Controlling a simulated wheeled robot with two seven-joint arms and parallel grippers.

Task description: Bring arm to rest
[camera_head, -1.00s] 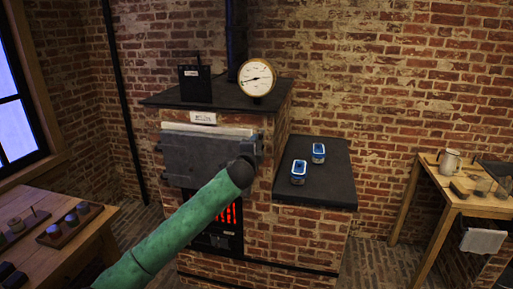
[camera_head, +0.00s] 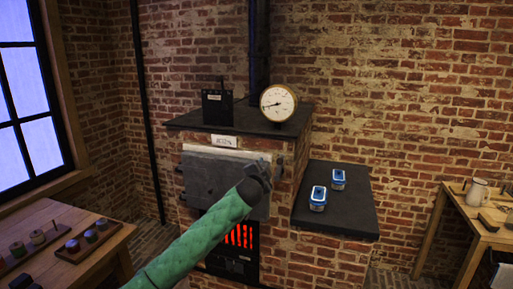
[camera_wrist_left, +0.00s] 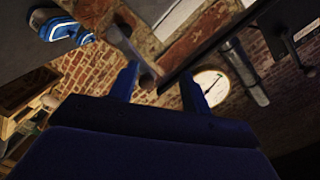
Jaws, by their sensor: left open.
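My left arm, in a green sleeve, reaches up from the bottom of the head view. Its gripper (camera_head: 262,168) is in front of the right end of the kiln's grey door (camera_head: 208,178). In the left wrist view the two blue fingers (camera_wrist_left: 155,85) stand apart with nothing clearly held between them. A pale bar lies beyond the left finger; I cannot tell whether it touches. My right gripper is not in view.
A round gauge (camera_head: 278,103) and a black box (camera_head: 217,107) are on the brick kiln. Wooden tables stand left (camera_head: 62,215) and right (camera_head: 470,222). Red glow shows below the door.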

